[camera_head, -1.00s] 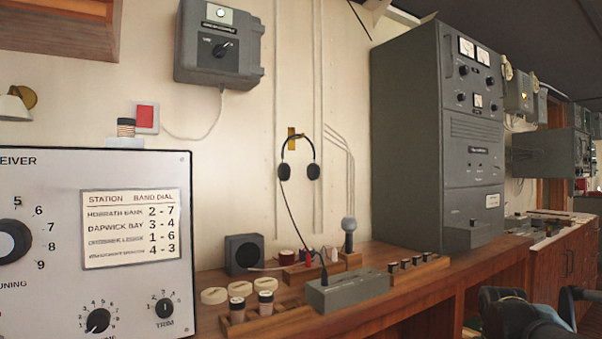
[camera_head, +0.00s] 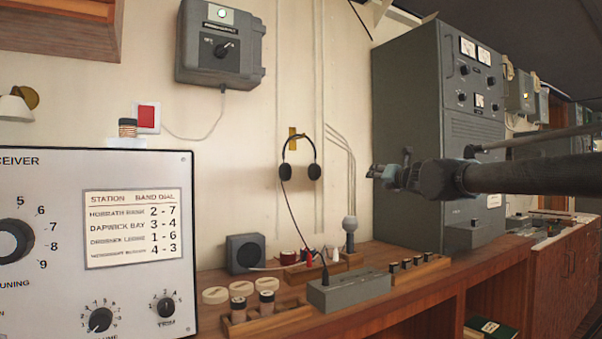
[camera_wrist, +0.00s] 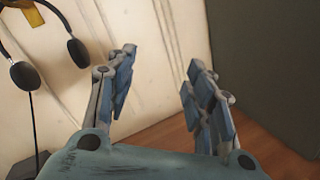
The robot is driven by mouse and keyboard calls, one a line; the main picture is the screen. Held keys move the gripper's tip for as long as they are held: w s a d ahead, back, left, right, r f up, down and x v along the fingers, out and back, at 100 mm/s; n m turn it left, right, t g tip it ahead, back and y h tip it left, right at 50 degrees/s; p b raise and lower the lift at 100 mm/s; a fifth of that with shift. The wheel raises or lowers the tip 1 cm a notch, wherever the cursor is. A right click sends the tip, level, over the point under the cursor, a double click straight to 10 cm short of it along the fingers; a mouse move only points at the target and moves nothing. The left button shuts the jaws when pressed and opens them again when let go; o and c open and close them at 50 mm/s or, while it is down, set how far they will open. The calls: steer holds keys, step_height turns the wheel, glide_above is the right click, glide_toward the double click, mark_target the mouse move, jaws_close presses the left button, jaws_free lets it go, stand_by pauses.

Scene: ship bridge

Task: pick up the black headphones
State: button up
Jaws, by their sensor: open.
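The black headphones (camera_head: 299,170) hang on a yellow-brown hook on the cream wall, above the wooden counter, with a cord running down to a grey box. They also show at the upper left of the wrist view (camera_wrist: 76,50), where the band's top is at the picture edge. My gripper (camera_head: 378,173) is raised to the right of the headphones in the head view, apart from them. In the wrist view my gripper's (camera_wrist: 158,88) two blue-padded fingers are spread with nothing between them, and the headphones are left of both fingers.
A tall grey equipment cabinet (camera_head: 410,120) stands right of the headphones, close to my arm. The wooden counter (camera_head: 425,285) below carries the grey box (camera_head: 348,290), a microphone (camera_head: 349,228), a small speaker (camera_head: 245,253) and spools.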

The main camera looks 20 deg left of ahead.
mark_target(316, 168)
steer(key=s+a+r+n+g+y, duration=0.2)
steer(key=a+n+y, duration=0.1)
steer(key=a+n, duration=0.25)
steer(key=s+a+r+n+g+y, duration=0.1)
steer(key=a+n+g+y, duration=0.1)
steer(key=a+n, duration=0.4)
steer(key=shift+m, duration=0.85)
steer(key=shift+s+a+x, duration=0.15)
steer(key=shift+x, duration=4.2)
steer(key=shift+s+a+x, duration=0.1)
steer(key=shift+s+x, duration=0.05)
steer(key=shift+x, duration=4.2)
steer(key=shift+f, duration=0.1)
steer(key=c, duration=1)
